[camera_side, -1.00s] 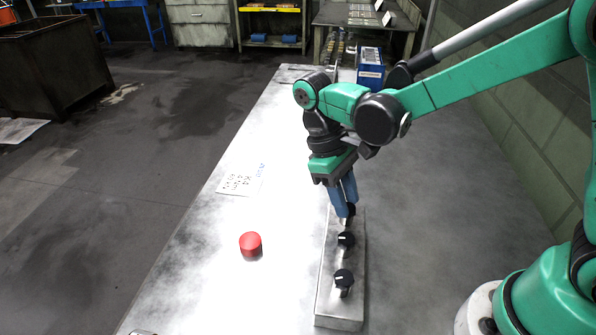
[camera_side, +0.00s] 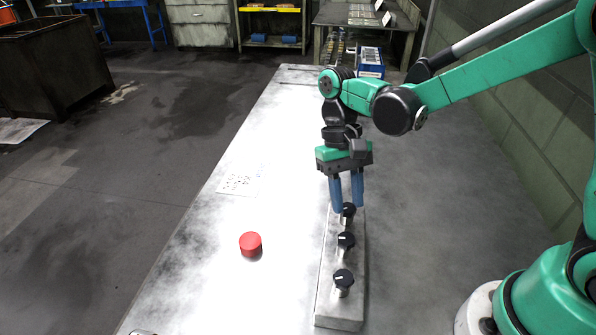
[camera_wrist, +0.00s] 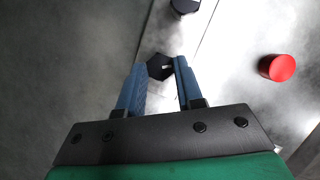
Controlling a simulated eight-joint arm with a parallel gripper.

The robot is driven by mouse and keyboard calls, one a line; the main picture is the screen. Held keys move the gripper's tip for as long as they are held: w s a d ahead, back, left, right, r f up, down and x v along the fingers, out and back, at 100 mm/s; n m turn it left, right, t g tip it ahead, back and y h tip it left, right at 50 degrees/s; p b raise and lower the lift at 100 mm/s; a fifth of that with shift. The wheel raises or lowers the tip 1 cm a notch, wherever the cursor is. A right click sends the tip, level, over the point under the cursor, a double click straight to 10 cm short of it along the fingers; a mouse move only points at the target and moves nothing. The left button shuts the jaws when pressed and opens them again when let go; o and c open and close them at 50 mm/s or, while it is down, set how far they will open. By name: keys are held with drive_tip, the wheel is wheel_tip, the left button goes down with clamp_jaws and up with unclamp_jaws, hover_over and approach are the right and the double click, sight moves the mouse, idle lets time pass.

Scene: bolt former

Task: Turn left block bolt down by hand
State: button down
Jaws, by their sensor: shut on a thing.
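A pale metal block (camera_side: 341,308) on the table carries three bolts in a row, with round black heads marked by white lines. My gripper (camera_side: 348,208) points down at the far end of the block, its two blue fingers shut on the far bolt (camera_side: 348,211), one on each side of its black head. In the wrist view that head (camera_wrist: 158,68) shows between my fingertips (camera_wrist: 163,66). The middle bolt (camera_side: 346,240) and near bolt (camera_side: 343,277) stand free. One more black bolt head (camera_wrist: 185,5) is at the top of the wrist view. The far bolt's shank is hidden.
A red cylinder (camera_side: 250,244) stands on the table (camera_side: 205,260) left of the block; it also shows in the wrist view (camera_wrist: 277,68). A sheet with printed marks (camera_side: 240,182) lies farther back. The table left of the block is otherwise mostly clear.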

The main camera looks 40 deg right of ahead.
idle(0.4)
drive_tip(key=c, duration=0.6)
unclamp_jaws()
drive_tip(key=shift+o, duration=0.2)
drive_tip(key=v, duration=0.5)
drive_tip(key=shift+w+r, duration=0.1)
drive_tip(key=shift+r, duration=0.2)
drive_tip(key=s+d+r+n+t+h, duration=0.1)
drive_tip(key=s+d+r+n+t, duration=0.1)
drive_tip(key=t, duration=0.9)
drive_tip(key=s+d+n, duration=0.1)
drive_tip(key=s+d, duration=0.1)
drive_tip(key=d, duration=0.1)
drive_tip(key=shift+t, duration=0.3)
